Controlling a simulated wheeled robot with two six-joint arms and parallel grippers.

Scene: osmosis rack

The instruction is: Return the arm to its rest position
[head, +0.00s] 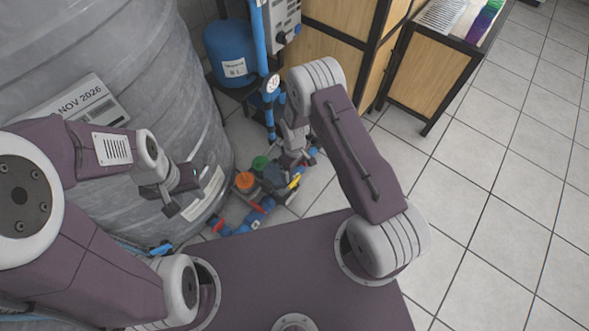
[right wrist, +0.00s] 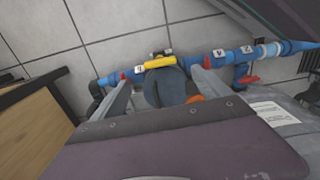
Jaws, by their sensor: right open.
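My right arm reaches forward from my base in the head view. Its gripper (head: 290,158) points down over the pipework beside the grey tank. In the right wrist view the two fingers of this gripper (right wrist: 160,78) stand wide apart with nothing held. A dark rounded fitting with a yellow part (right wrist: 170,82) shows between and beyond them; whether they touch it I cannot tell. My left arm is folded at the left. Its gripper (head: 178,196) hangs in front of the tank, with no held object visible; its jaw gap is unclear.
The large grey tank (head: 130,50) fills the left. Blue pipes (head: 258,213) with orange and green caps run low near my base. A blue vessel (head: 230,50) and wooden cabinets (head: 425,70) stand behind. The tiled floor (head: 490,190) at right is clear.

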